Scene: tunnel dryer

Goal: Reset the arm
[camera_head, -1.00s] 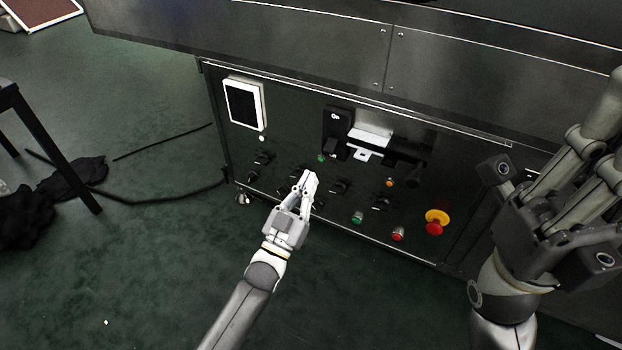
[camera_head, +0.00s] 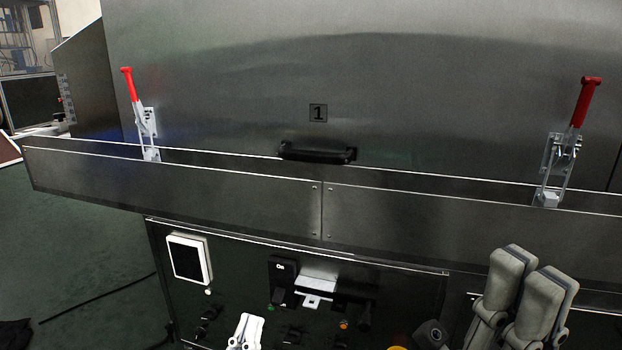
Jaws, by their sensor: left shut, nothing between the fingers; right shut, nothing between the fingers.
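The dark control panel (camera_head: 230,275) shows at the bottom of the head view. My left gripper (camera_head: 247,318) is a light, shut, empty pair of fingers in front of the panel's knobs, at the bottom edge. Its wrist and arm are out of view. My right gripper (camera_head: 535,270) shows large at the lower right, fingers pointing up, in front of the machine. It is shut and empty, and its palm is cut off by the bottom edge. Whether the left fingertips touch the panel cannot be told.
A steel ledge (camera_head: 180,185) juts out above the panel. Two red-handled clamps, a left one (camera_head: 127,85) and a right one (camera_head: 585,102), flank a black handle (camera_head: 318,153) under the number 1 plate (camera_head: 318,112). Green floor (camera_head: 85,260) is open at left.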

